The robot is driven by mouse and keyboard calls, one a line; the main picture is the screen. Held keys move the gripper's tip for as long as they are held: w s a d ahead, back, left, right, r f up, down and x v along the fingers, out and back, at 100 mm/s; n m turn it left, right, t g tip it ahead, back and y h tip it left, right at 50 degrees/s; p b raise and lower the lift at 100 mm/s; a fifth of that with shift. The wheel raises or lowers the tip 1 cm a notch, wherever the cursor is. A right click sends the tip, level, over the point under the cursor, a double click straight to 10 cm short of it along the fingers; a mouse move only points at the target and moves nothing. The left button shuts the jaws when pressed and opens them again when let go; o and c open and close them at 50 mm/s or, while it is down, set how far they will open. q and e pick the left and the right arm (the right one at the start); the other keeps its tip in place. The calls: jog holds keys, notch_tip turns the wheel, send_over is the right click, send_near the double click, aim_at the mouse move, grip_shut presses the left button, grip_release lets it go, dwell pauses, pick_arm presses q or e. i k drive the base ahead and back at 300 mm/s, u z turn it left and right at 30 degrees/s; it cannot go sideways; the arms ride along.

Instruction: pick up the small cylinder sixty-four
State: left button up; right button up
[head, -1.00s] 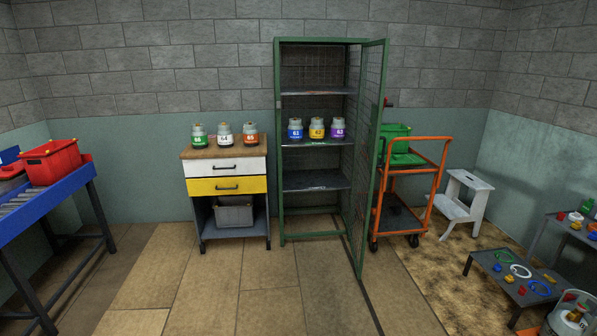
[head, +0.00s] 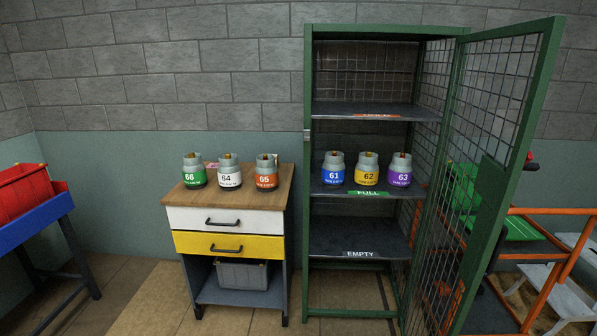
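The small cylinder sixty-four (head: 229,172) is grey on top with a white band marked 64. It stands upright on the wooden top of the drawer cabinet (head: 179,197), in the middle of a row of three. The green-banded cylinder 66 (head: 194,172) stands to its left and the orange-banded cylinder 65 (head: 266,173) to its right. Neither of my grippers is in the head view.
The green cage cabinet (head: 309,230) stands right of the drawers, its mesh door (head: 500,150) open toward me. Cylinders 61 (head: 334,170), 62 (head: 367,171) and 63 (head: 399,171) stand on its shelf marked FULL. A blue table (head: 40,215) with a red bin (head: 22,192) is at left.

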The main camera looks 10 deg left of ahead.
aim_at(229, 174)
jog(key=u, duration=0.1)
jog(key=i, duration=1.7)
jog(key=u, duration=0.1)
